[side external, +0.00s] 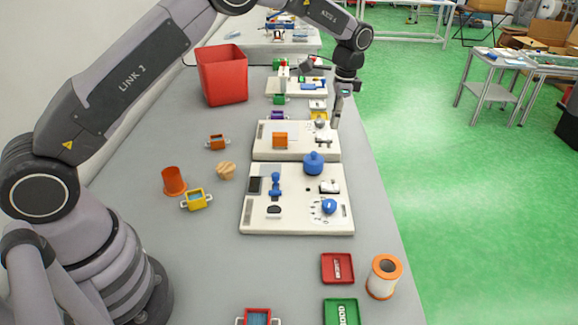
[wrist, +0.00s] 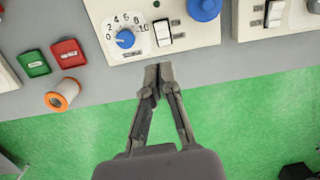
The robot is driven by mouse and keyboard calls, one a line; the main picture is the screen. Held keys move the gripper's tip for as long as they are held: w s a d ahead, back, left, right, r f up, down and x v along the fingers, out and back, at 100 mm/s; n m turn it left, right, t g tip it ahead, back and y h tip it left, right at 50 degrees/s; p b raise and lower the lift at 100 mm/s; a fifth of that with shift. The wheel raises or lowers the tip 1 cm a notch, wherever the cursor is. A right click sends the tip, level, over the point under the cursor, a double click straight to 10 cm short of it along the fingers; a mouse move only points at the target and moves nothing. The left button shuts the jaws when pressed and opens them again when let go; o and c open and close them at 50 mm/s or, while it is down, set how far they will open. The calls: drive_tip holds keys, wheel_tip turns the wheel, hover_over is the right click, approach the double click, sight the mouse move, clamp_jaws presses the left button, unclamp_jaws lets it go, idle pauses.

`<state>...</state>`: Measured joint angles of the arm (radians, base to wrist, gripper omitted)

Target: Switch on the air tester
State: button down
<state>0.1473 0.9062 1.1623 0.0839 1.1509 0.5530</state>
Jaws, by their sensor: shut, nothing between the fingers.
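A white board with a dial panel (wrist: 150,45) fills the top middle of the wrist view. It bears a blue dial (wrist: 125,39) on a 0 to 10 scale, a white rocker switch (wrist: 163,30) and a round blue knob (wrist: 204,8). In the side view this board (side external: 262,222) is the nearer one; its rocker switch (side external: 329,187) is small there. Which unit is the air tester, and the switch's state, I cannot tell. My gripper (wrist: 158,70) is shut and empty, its fingertips appearing just below the board's edge. In the side view my gripper (side external: 336,124) appears by the farther board's right edge.
A second board (side external: 263,154) with an orange block stands behind the first. A red bin (side external: 221,75), small coloured trays and an orange cup (side external: 173,181) are on the left. Red (side external: 337,268) and green panels and an orange-rimmed spool (side external: 383,278) are in front.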

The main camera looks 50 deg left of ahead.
sight(329, 187)
drive_tip(key=f, duration=0.2)
drive_tip(key=w+f, duration=0.1)
drive_tip(key=shift+d+f+m, duration=0.3)
drive_tip(key=shift+f, duration=0.1)
drive_tip(key=f, duration=0.4)
drive_tip(key=s+a+f, duration=0.1)
drive_tip(key=f, duration=0.9)
drive_tip(key=shift+s+a, duration=0.2)
drive_tip(key=shift+a, duration=0.05)
drive_tip(key=shift+r, duration=0.1)
drive_tip(key=shift+s+f, duration=0.15)
drive_tip(key=shift+f, duration=0.15)
drive_tip(key=shift+w+d+r, duration=0.25)
drive_tip(key=shift+w+d, duration=0.3)
drive_tip(key=shift+w, duration=0.05)
